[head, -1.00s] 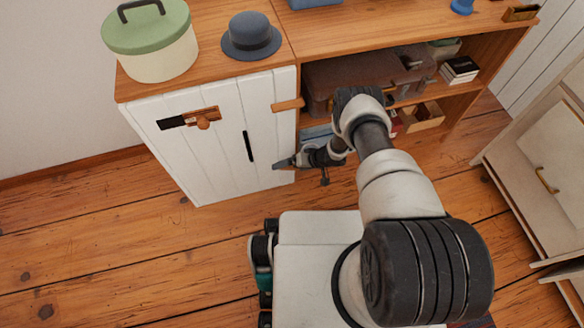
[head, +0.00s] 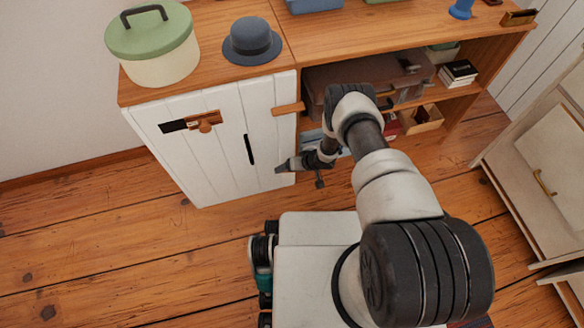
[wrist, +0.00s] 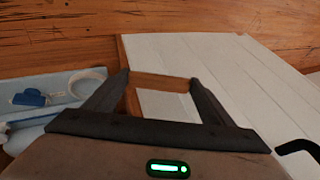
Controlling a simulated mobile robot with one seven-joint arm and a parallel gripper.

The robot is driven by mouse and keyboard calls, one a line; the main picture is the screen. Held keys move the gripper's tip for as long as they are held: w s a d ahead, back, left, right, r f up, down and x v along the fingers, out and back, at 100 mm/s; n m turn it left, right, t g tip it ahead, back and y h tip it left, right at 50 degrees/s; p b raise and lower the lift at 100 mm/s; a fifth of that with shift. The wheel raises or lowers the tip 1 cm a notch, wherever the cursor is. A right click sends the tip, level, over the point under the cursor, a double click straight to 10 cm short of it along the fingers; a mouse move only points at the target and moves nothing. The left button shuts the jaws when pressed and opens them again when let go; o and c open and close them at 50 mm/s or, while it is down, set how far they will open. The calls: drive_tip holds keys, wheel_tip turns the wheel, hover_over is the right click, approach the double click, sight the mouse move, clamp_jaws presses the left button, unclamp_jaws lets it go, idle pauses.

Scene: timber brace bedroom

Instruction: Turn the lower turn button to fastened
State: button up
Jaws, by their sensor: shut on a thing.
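The white plank door (head: 218,150) is closed on the wooden cabinet. The lower turn button (wrist: 162,83), a short wooden bar, shows in the wrist view between my fingertips. It lies level there, from the door's edge over the white planks. My gripper (wrist: 160,80) is shut on it, one finger at each end. In the head view my gripper (head: 281,168) is at the door's lower right edge and hides the lower button. The upper turn button (head: 288,108) lies nearly level across the door's edge.
A black door handle (head: 249,149) is left of my gripper; a wooden latch (head: 205,121) is near the door's top. Open shelves with a brown case (head: 325,78) are to the right. A hat (head: 251,42) and green-lidded pot (head: 152,45) stand on top. The floor at left is clear.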

drive_tip(key=shift+s+a+r+h+p, duration=0.2)
drive_tip(key=shift+a+r+h+p, duration=0.05)
drive_tip(key=shift+h+p, duration=0.85)
drive_tip(key=shift+a+f+n+t+h+p, duration=0.15)
drive_tip(key=shift+n+t+h+p, duration=0.3)
drive_tip(key=shift+h+p, duration=0.35)
drive_tip(key=o, duration=1.1)
drive_tip(key=shift+c, duration=0.2)
drive_tip(key=shift+w, duration=0.1)
drive_tip(key=p+v, duration=0.6)
drive_tip(key=v, duration=1.1)
drive_tip(key=shift+s, duration=0.25)
